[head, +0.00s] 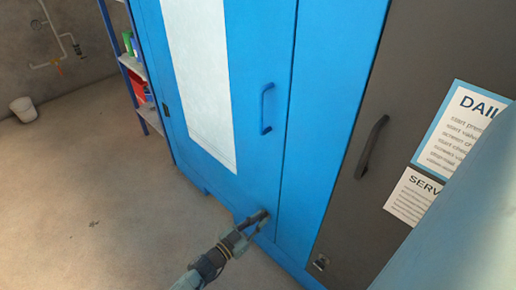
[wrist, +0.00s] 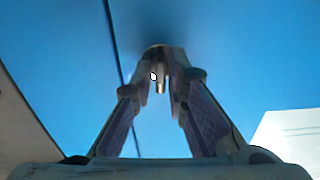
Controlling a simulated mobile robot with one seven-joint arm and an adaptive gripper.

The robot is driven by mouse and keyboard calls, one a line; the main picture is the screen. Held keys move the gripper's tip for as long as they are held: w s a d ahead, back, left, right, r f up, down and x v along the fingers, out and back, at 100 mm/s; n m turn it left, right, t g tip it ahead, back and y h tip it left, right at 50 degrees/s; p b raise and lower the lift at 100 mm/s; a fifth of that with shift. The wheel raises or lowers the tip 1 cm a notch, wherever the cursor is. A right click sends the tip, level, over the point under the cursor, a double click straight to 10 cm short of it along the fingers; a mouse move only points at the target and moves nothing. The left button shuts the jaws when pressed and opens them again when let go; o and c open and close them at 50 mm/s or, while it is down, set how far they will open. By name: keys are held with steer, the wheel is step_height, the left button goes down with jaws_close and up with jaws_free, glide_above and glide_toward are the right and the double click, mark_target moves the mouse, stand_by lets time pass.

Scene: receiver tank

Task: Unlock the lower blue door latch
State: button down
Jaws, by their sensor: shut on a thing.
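The blue cabinet door (head: 258,60) stands closed, with a blue bar handle (head: 265,110) higher up. My gripper (head: 258,221) is at the door's lower right part, close to the seam. In the wrist view my gripper (wrist: 162,78) has its two fingers drawn together at the tips, shut on the lower latch (wrist: 160,86).
A grey door (head: 350,200) with a dark handle (head: 371,147) and posted signs (head: 460,135) stands to the right. A shelf (head: 148,112) with coloured items and a white bucket (head: 21,110) are at the left.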

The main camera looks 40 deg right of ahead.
steer(key=shift+w+n, duration=0.1)
steer(key=shift+n, duration=0.4)
steer(key=c, duration=1.7)
jaws_free()
steer(key=a, duration=0.8)
steer(key=s+a, duration=0.1)
steer(key=a, duration=0.3)
